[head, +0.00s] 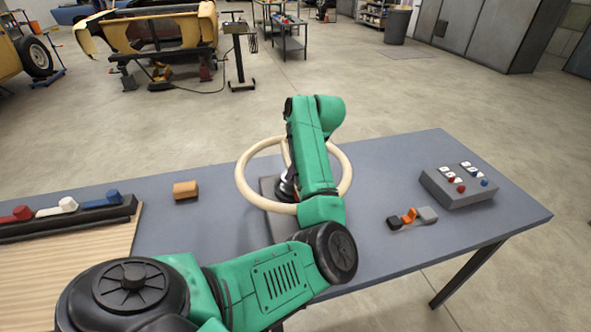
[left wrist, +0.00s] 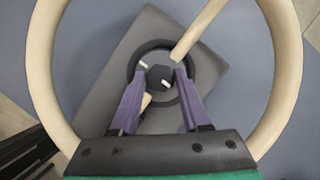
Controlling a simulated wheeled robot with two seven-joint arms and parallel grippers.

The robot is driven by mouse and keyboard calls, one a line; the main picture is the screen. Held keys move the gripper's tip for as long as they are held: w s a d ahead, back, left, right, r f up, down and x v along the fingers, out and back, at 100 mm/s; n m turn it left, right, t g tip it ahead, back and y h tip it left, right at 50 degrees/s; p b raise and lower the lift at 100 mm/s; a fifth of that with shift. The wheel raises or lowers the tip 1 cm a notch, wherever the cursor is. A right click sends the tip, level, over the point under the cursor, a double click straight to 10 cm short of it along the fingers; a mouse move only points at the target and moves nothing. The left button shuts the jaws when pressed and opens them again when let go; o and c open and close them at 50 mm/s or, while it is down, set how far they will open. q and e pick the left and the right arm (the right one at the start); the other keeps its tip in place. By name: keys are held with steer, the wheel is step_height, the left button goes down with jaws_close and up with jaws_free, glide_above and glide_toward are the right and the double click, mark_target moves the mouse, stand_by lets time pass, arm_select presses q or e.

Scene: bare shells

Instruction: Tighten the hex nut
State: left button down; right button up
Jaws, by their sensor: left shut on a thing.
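The black hex nut (left wrist: 158,78) sits at the hub of a cream ring wheel (head: 239,181), which also shows in the left wrist view (left wrist: 40,60). A pale mark is on the nut and another on the dark round collar (left wrist: 150,47) around it. The wheel stands over a grey base plate (left wrist: 95,80) on the table. My left gripper (left wrist: 159,72) reaches in through the wheel, its purple fingers shut on the nut from both sides. In the head view my green arm hides the nut and most of the gripper. My right gripper is not in view.
On the blue-grey table (head: 390,175) lie a brown block (head: 185,190), a small orange and grey piece (head: 411,217) and a grey button box (head: 457,187). A dark rack (head: 70,222) with red, white and blue handles stands left on a wooden board (head: 70,258).

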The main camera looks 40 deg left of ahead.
arm_select(q)
steer(key=shift+f+m+t+b, duration=0.2)
steer(key=shift+m+t+b, duration=0.1)
steer(key=shift+m+b, duration=0.35)
steer(key=m+t+b, duration=0.1)
steer(key=m+b, duration=0.3)
steer(key=m+t+h+b, duration=0.1)
steer(key=m+b, duration=0.3)
steer(key=b, duration=0.1)
steer(key=m+t+h+b, duration=0.1)
steer(key=m+t+b, duration=0.1)
steer(key=m+b, duration=0.2)
steer(key=shift+s+a+b, duration=0.2)
steer(key=shift+s+b, duration=0.1)
steer(key=shift+b, duration=0.3)
steer(key=m+h+b, duration=0.1)
steer(key=m+b, duration=0.1)
steer(key=m, duration=0.1)
steer(key=shift+a+r+m+t+h+b, duration=0.1)
steer(key=shift+m+t+h+b, duration=0.3)
steer(key=shift+m+b, duration=0.45)
steer(key=m+h, duration=0.1)
steer(key=m, duration=0.1)
steer(key=shift+r+m, duration=0.1)
steer(key=shift+m, duration=0.2)
steer(key=shift+a+m+h, duration=0.1)
steer(key=shift+m+h, duration=0.3)
steer(key=shift+m, duration=0.7)
steer(key=shift+c, duration=1.8)
jaws_free()
